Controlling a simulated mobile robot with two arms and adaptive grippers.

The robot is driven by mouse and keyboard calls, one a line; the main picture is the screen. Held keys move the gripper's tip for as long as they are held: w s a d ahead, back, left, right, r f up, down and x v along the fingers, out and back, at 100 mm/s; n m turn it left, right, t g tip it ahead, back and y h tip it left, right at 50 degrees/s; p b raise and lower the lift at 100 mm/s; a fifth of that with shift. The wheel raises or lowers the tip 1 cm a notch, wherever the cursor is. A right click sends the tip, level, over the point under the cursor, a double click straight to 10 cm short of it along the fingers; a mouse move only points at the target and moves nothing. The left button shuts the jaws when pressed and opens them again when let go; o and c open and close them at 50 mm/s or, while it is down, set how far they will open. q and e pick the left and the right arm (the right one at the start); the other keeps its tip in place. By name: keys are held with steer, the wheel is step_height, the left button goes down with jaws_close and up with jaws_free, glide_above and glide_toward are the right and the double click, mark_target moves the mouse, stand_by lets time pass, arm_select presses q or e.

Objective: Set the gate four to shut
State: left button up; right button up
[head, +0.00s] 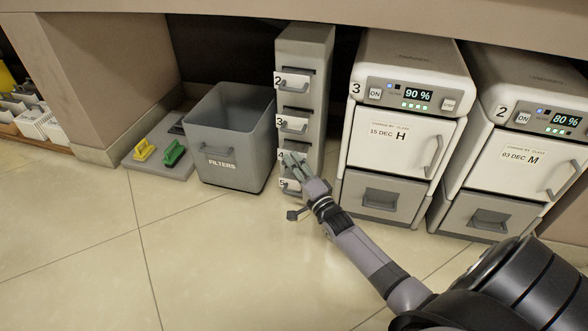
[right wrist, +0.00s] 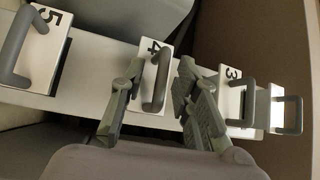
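A narrow grey rack (head: 317,75) stands between the grey bin and the white cabinets, with numbered white gates and grey handles stacked down its front. Gate four (head: 282,154) is low on it, mostly hidden by my right gripper (head: 294,160) in the head view. In the right wrist view, gate four's white plate (right wrist: 149,48) and its grey handle (right wrist: 160,82) show between my two fingers. The right gripper (right wrist: 158,88) is open, one finger on each side of the handle, with visible gaps. I cannot tell whether gate four is shut. My left gripper is not in view.
Gate three (head: 293,123) and gate two (head: 293,81) are above; gate five (head: 290,187) is below. The grey FILTERS bin (head: 222,152) stands left of the rack. White cabinet 3 (head: 400,140) stands close on the right. The tiled floor in front is clear.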

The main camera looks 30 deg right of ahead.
steer(key=shift+c, duration=0.3)
jaws_close()
stand_by(0.6)
